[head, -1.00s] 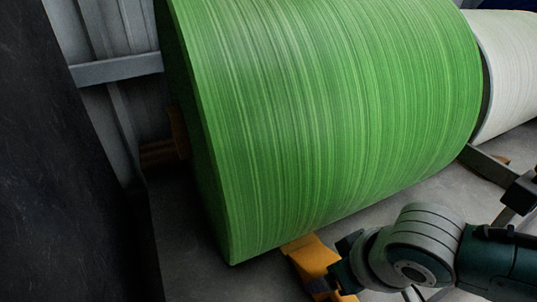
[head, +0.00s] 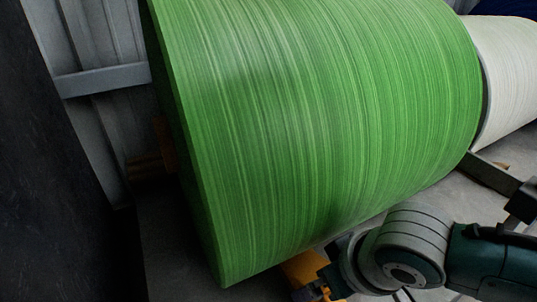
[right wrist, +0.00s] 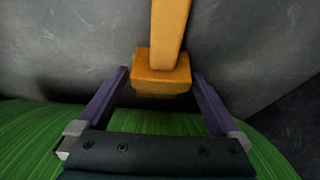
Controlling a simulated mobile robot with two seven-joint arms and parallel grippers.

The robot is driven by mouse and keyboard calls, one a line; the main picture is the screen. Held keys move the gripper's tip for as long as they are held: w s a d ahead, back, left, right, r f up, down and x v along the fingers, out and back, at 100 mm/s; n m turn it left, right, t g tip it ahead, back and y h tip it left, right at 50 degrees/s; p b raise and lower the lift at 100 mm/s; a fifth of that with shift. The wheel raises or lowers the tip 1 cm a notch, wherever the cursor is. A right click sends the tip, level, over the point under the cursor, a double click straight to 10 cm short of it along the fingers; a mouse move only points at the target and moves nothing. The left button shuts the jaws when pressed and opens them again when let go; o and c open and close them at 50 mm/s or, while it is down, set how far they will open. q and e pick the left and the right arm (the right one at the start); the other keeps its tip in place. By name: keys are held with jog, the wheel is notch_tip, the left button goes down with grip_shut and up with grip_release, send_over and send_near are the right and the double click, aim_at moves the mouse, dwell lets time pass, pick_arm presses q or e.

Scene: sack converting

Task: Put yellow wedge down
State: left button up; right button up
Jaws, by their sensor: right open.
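The yellow wedge (head: 303,268) is on the grey floor at the lower front edge of the large green roll (head: 320,120), which partly hides it in the head view. In the right wrist view the wedge (right wrist: 163,62) shows as a block with a long bar running away from it. My right gripper (right wrist: 161,76) is open, with one purple finger on each side of the block. A gap shows between each finger and the block. In the head view my right gripper (head: 318,289) is low at the wedge, partly cut off by the frame edge. My left gripper is not in view.
A white roll (head: 508,75) stands behind the green one at the right. A dark panel (head: 60,170) fills the left side, with a grey metal frame (head: 100,78) beside it. A strip of bare floor (head: 175,250) shows left of the green roll.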

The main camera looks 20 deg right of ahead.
jog(key=s+r+p, duration=0.5)
jog(key=s+r, duration=0.2)
jog(key=r, duration=0.4)
jog(key=s+r+n+g+p, duration=0.1)
jog(key=s+r+p, duration=0.3)
jog(key=r, duration=0.7)
jog(key=s, duration=0.2)
jog(key=shift+s+a+r+p, duration=0.35)
